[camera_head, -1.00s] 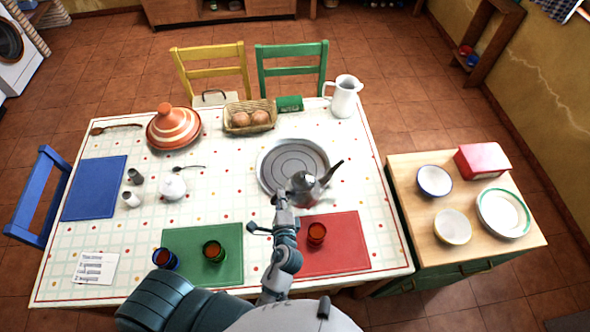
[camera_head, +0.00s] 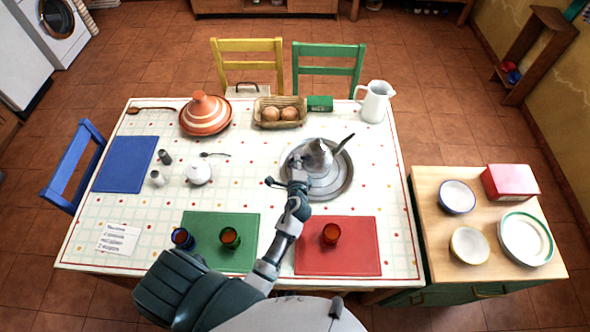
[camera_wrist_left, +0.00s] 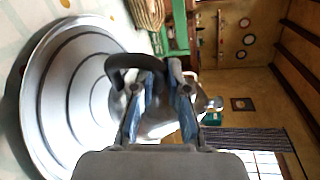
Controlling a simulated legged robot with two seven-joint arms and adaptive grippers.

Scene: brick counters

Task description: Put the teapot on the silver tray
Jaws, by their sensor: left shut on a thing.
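The silver teapot (camera_head: 318,157) is over the middle of the round silver tray (camera_head: 333,188), upright, with its spout toward the upper right. I cannot tell whether its base touches the tray. My left gripper (camera_head: 297,165) is shut on the teapot's handle at its left side. In the left wrist view the fingers (camera_wrist_left: 160,95) close around the dark handle (camera_wrist_left: 128,62), with the tray's ringed surface (camera_wrist_left: 62,95) beside it. The teapot's body is mostly hidden behind the fingers there. My right gripper is not in view.
A red glass (camera_head: 330,234) stands on the red mat (camera_head: 352,258) near the tray. A white pitcher (camera_head: 374,102), an egg basket (camera_head: 280,112) and a green box (camera_head: 320,104) stand behind. A striped tagine (camera_head: 205,115) is at the back left.

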